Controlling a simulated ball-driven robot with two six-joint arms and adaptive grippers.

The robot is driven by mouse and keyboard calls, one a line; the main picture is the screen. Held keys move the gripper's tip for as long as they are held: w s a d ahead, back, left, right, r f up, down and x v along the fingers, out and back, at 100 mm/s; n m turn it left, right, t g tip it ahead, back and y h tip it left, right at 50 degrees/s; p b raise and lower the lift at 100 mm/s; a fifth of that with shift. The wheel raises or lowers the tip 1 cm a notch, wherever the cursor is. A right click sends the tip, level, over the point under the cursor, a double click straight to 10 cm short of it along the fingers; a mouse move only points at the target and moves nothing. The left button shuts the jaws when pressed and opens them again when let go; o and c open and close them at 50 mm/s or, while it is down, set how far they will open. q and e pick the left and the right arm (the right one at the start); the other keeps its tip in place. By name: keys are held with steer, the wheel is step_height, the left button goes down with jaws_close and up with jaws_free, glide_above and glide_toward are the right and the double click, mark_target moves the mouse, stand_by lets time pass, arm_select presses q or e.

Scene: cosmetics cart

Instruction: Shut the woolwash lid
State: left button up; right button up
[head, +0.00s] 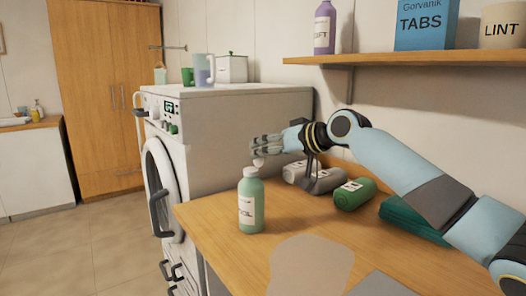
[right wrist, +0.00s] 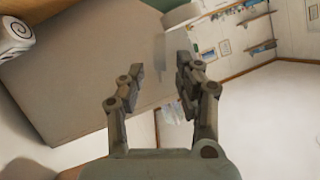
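The woolwash bottle (head: 250,208) is pale green with a white label and stands upright near the left edge of the wooden counter. A small white lid piece (head: 259,162) sits raised above its white neck, so the lid looks open. My right gripper (head: 262,145) is just above the lid, fingers pointing left. In the right wrist view the right gripper (right wrist: 160,80) is open, with nothing between its fingers. A white rounded piece shows beyond the fingertips there; I cannot tell whether it is the lid. My left gripper is not in view.
A white washing machine (head: 230,125) stands left of the counter (head: 225,240). Grey rolls (head: 315,178), a green roll (head: 354,194) and folded green cloth (head: 410,220) lie behind and right of the bottle. A shelf (head: 420,58) with containers hangs above.

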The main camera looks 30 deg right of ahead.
steer(key=shift+w+a+f, duration=0.15)
steer(key=shift+w+f, duration=0.05)
steer(key=shift+w, duration=0.2)
steer(key=shift+c, duration=0.2)
jaws_close()
